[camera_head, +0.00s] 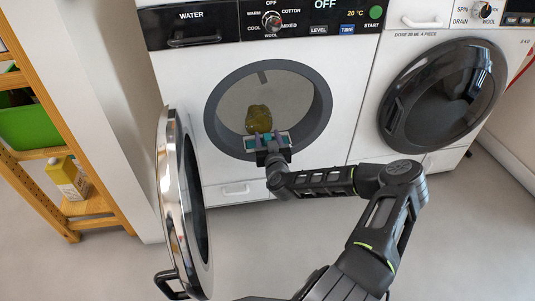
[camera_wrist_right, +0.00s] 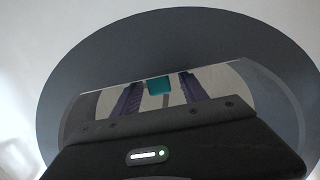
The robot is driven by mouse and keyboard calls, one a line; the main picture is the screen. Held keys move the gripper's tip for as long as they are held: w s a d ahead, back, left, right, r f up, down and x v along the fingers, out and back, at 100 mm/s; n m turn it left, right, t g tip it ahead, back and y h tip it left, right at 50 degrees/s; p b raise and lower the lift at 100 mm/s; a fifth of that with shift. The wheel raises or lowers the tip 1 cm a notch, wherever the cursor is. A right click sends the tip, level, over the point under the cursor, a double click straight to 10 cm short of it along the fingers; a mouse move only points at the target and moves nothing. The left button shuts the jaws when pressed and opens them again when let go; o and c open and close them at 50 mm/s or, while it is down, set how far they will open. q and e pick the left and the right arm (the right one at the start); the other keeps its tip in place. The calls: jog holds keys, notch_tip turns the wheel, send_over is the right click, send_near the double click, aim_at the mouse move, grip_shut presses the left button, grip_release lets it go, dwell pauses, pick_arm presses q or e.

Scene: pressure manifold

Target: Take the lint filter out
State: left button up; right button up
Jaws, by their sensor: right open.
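The left machine (camera_head: 235,188) has its round door (camera_head: 172,210) swung open to the left. My right gripper (camera_head: 268,140) is at the lower rim of the drum opening, with its jaws open. A teal piece (camera_head: 284,140) shows at the gripper there. In the right wrist view a teal block (camera_wrist_right: 159,86) shows between the two purple-grey fingers (camera_wrist_right: 158,94), apart from both. It may be the lint filter, but its full shape is hidden. An olive-green item (camera_head: 259,119) lies in the drum just beyond the gripper. My left gripper is not in view.
The open door's chrome edge and handle (camera_head: 170,284) stand left of my right arm. A second machine with a shut dark door (camera_head: 440,95) is on the right. A wooden shelf (camera_head: 40,100) holds a green bin (camera_head: 28,122) and a yellow carton (camera_head: 68,178). The floor between is clear.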

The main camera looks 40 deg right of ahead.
jog(key=shift+c, duration=0.5)
grip_shut()
dwell(1.0)
